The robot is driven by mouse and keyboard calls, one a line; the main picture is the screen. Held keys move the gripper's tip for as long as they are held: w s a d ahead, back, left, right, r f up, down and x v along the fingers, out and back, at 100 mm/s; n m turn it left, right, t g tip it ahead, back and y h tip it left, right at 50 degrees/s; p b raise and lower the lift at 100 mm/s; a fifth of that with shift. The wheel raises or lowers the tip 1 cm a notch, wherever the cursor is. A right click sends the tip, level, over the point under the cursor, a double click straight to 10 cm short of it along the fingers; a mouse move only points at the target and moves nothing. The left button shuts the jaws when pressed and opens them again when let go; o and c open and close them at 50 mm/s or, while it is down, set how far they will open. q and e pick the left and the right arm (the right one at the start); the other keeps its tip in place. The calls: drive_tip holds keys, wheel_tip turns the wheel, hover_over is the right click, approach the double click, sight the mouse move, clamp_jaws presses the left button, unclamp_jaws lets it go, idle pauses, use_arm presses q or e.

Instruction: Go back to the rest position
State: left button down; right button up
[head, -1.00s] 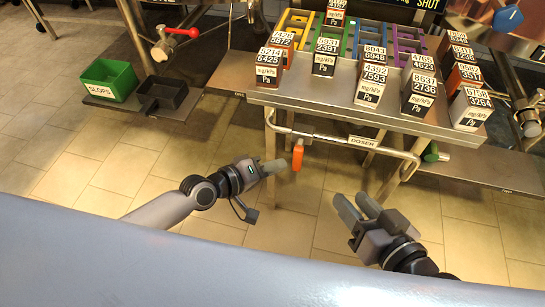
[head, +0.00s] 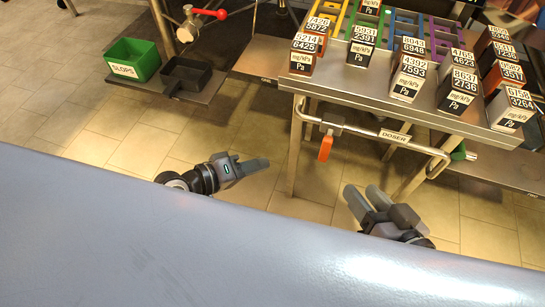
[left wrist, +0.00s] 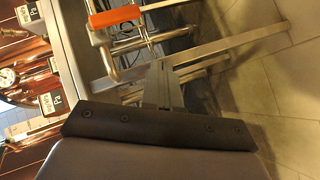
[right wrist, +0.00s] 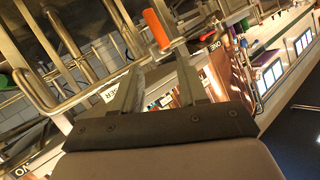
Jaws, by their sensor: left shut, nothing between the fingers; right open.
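My left gripper (head: 254,164) is in the lower middle of the head view, its fingers together and empty, pointing right over the floor. Its shut fingers also show in the left wrist view (left wrist: 162,85). My right gripper (head: 362,196) is further right in the head view, its two fingers apart with nothing between them. In the right wrist view its fingers (right wrist: 160,85) are also apart. Both grippers are in front of the steel table and below its top, touching nothing that I can see. Part of each arm is hidden behind the blue-grey surface at the bottom of the head view.
The steel table (head: 335,85) carries several labelled blocks and coloured racks. A rail with an orange handle (head: 325,148) and a DOSER label (head: 394,136) runs along its front. A green SLOPS bin (head: 133,60) and black tray (head: 186,76) stand left. Tiled floor around the grippers is clear.

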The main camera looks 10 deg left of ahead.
use_arm(q)
drive_tip(key=shift+s+a, duration=0.7)
drive_tip(key=shift+a, duration=0.05)
use_arm(e)
drive_tip(key=shift+w+a+r, duration=0.25)
drive_tip(key=shift+a+r, duration=0.05)
drive_tip(key=shift+r, duration=0.1)
use_arm(q)
drive_tip(key=s+d+r+m+t, duration=0.1)
drive_tip(key=s+d+r+m, duration=0.45)
drive_tip(key=d+r, duration=0.3)
drive_tip(key=s+a+r+m+y+p, duration=0.1)
drive_tip(key=s+a+r+y+p, duration=0.3)
drive_tip(key=p, duration=2.8)
drive_tip(key=a+r+y, duration=0.4)
drive_tip(key=a+r, duration=0.6)
drive_tip(key=r, duration=0.2)
drive_tip(key=shift+s+a+r+m, duration=0.15)
drive_tip(key=shift+a+r+m, duration=0.05)
drive_tip(key=shift+m, duration=0.15)
use_arm(e)
drive_tip(key=s+d+r+h, duration=0.2)
drive_tip(key=d+r, duration=0.3)
drive_tip(key=r, duration=0.2)
drive_tip(key=s+d+r+g+h, duration=0.1)
drive_tip(key=s+d+r+h, duration=0.2)
drive_tip(key=d+r, duration=0.3)
wheel_tip(320, 180, up, 2)
drive_tip(key=shift+d+r, duration=0.15)
drive_tip(key=shift+d, duration=0.05)
